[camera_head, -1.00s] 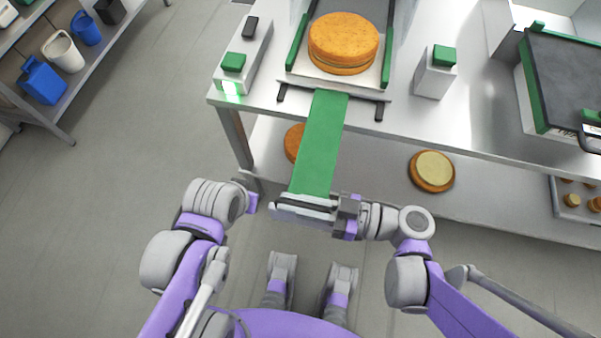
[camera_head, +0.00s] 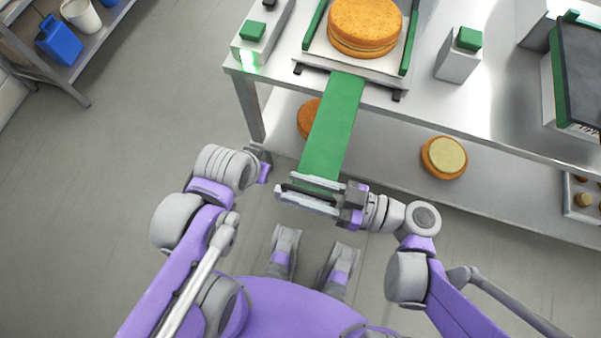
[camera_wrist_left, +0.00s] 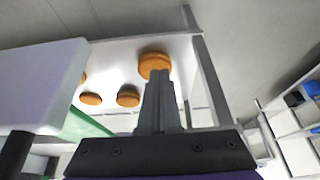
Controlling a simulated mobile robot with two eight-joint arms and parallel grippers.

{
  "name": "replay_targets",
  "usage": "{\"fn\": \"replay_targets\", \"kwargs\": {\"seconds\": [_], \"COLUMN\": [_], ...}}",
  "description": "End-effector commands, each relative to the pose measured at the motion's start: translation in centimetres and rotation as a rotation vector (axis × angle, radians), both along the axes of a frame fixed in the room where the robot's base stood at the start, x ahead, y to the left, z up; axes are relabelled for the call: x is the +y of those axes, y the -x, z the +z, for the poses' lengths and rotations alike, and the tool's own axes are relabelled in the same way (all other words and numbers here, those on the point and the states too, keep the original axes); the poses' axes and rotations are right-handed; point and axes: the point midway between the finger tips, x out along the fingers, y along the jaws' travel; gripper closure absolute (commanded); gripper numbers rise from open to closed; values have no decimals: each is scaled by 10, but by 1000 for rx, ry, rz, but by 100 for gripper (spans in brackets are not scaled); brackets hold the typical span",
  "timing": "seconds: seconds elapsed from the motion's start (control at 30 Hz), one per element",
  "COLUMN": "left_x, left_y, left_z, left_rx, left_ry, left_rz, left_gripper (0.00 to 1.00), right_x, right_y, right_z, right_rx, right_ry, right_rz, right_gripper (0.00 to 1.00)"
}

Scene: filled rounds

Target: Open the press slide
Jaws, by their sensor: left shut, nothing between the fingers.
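The press slide (camera_head: 334,120) is a long green strip that sticks out from the press on the table towards me. A dark bar (camera_head: 292,189) is at its near end. My right gripper (camera_head: 309,194) is at that end, its two long grey fingers spread apart on either side of the bar. My left gripper (camera_head: 262,165) is left of the slide, apart from it. In the left wrist view its fingers (camera_wrist_left: 160,105) are shut and empty, with part of the green slide (camera_wrist_left: 88,125) to the left.
A round orange cake (camera_head: 364,28) sits on the press above the slide. A box with a green button (camera_head: 459,55) stands to the right, another control box (camera_head: 252,42) to the left. Another cake (camera_head: 444,157) lies on the lower shelf. The floor at left is clear.

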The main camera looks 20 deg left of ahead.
Motion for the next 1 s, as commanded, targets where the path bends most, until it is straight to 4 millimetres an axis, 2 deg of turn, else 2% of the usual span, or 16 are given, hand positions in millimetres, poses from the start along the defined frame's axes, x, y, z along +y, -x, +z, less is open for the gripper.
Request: {"fn": "replay_targets", "kwargs": {"seconds": [0.47, 0.57, 1.0], "left_x": [0, 0, 0], "left_y": [0, 0, 0], "left_z": [0, 0, 0], "left_rx": [0, 0, 0], "left_ry": [0, 0, 0], "left_rz": [0, 0, 0], "left_gripper": [100, 100, 100], "right_x": [-6, -16, -85], "right_y": [-1, -2, -1], "right_z": [0, 0, 0], "right_rx": [0, 0, 0], "right_ry": [0, 1, 1], "right_rz": [-2, -5, -6], "right_gripper": [55, 55, 55]}}
